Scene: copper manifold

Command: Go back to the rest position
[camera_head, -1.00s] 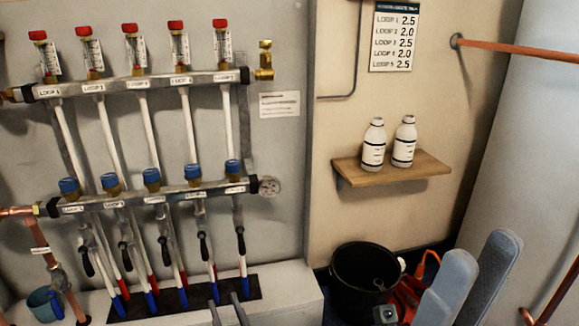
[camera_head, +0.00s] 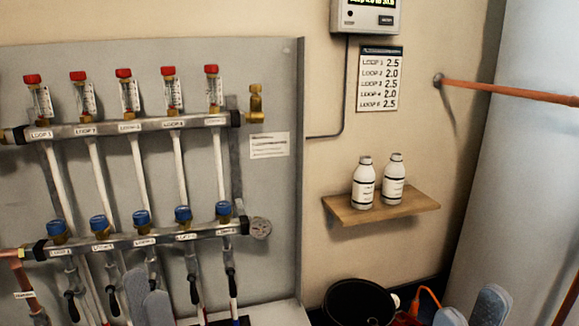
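My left gripper (camera_head: 148,298) shows at the bottom left in front of the lower manifold bar. Its two grey-blue fingers overlap in this view, so the gap between them cannot be judged. My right gripper (camera_head: 470,306) is at the bottom right, with its fingers apart and nothing visible between them. Only the finger ends of both grippers show. The manifold has an upper bar (camera_head: 100,130) with red-capped flow meters and a lower bar (camera_head: 115,244) with blue caps.
Two white bottles (camera_head: 363,184) (camera_head: 393,180) stand on a wooden shelf (camera_head: 381,208). A black bucket (camera_head: 358,303) and an orange-handled item (camera_head: 429,296) are below. A copper pipe (camera_head: 510,92) runs at the right. A loop chart (camera_head: 380,80) hangs under a wall display (camera_head: 365,14).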

